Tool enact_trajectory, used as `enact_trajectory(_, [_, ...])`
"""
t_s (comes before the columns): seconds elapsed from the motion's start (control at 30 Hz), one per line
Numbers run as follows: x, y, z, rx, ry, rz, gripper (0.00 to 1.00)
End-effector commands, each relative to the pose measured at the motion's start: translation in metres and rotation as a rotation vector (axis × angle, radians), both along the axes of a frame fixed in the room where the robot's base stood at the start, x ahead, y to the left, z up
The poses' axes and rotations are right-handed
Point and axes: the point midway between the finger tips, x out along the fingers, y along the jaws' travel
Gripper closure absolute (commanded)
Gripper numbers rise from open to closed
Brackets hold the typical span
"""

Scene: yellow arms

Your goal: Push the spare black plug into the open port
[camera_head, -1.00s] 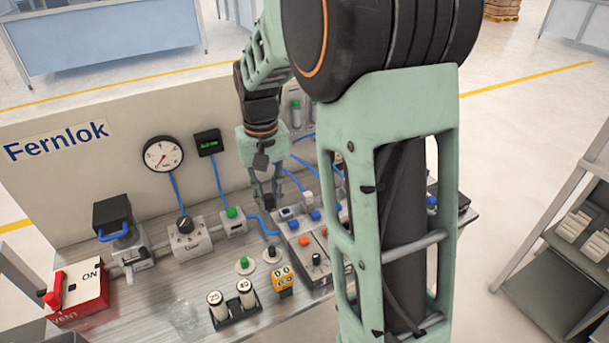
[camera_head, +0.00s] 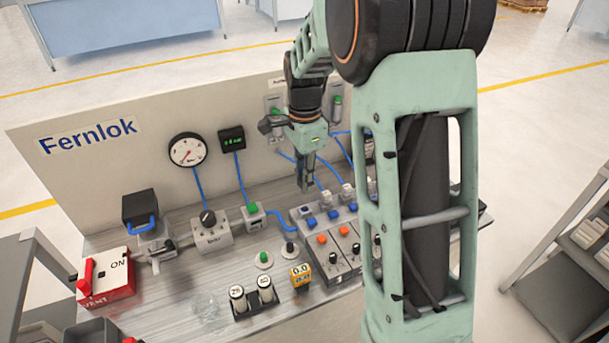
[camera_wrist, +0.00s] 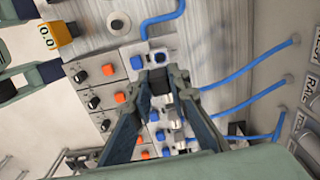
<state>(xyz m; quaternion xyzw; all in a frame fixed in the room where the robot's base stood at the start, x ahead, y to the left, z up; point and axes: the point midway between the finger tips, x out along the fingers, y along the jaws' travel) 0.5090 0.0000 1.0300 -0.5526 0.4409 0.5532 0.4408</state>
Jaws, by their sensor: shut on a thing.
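My gripper (camera_head: 304,188) is low over the back of the row of grey modules (camera_head: 322,240). It also shows in the wrist view (camera_wrist: 160,80), its fingers closed on a small dark piece, which looks like the black plug (camera_wrist: 160,88). The open port (camera_wrist: 157,57) is a pale square with a dark middle, beside a blue button, just past the fingertips. In the head view the port (camera_head: 304,211) lies just below the gripper. The plug seems apart from the port, but the gap is hard to judge.
White plugs (camera_head: 347,192) with blue cables fill the neighbouring modules. A green (camera_head: 263,257) and a black-topped piece (camera_head: 289,247) stand on pale discs in front. A yellow meter (camera_head: 300,274) and a rack of white cylinders (camera_head: 253,297) sit nearer. A panel (camera_head: 95,160) rises behind.

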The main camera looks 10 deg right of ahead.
Motion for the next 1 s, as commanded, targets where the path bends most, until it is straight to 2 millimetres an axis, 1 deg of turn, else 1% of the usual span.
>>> enact_trajectory(0.13, [0.001, 0.000, -0.003, 0.000, 0.000, -0.031, 0.97])
enact_trajectory(0.27, [0.001, 0.000, -0.010, 0.000, 0.001, -0.031, 0.97])
enact_trajectory(0.7, [0.000, 0.000, -0.052, 0.000, 0.002, -0.029, 0.97])
enact_trajectory(0.83, [0.001, 0.000, -0.056, 0.000, 0.000, -0.029, 0.97])
enact_trajectory(1.0, [0.001, 0.000, -0.056, 0.000, 0.000, -0.029, 0.97])
